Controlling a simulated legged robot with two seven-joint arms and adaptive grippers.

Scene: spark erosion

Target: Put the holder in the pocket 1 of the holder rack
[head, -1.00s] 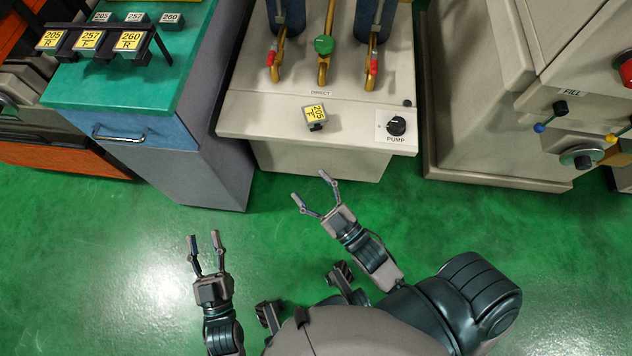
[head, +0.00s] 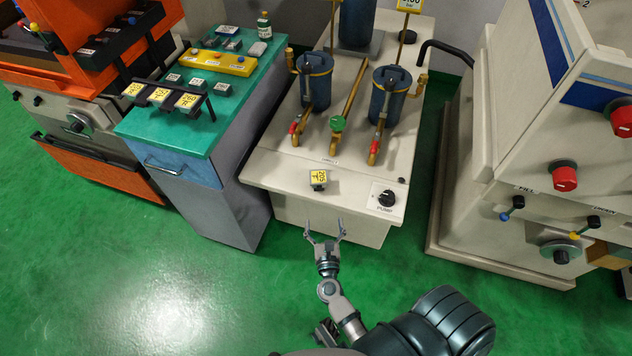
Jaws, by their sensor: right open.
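The holder (head: 318,184), a small dark block with a yellow label, sits on the front part of the pale pump cabinet. A black rack (head: 197,111) with several yellow-labelled pieces lies along the front of the green-topped cabinet; which of its places is pocket 1 cannot be told. My right gripper (head: 323,230) is open and empty. In the picture it is just below the holder, by the pump cabinet's front edge, and apart from the holder. My left gripper is out of view.
On the pump cabinet (head: 270,172) stand blue canisters (head: 389,95), brass pipes and a pump knob (head: 387,198). A yellow block (head: 220,62) and grey blocks lie on the green top (head: 180,136). A pale machine (head: 480,190) stands right. Green floor is open at lower left.

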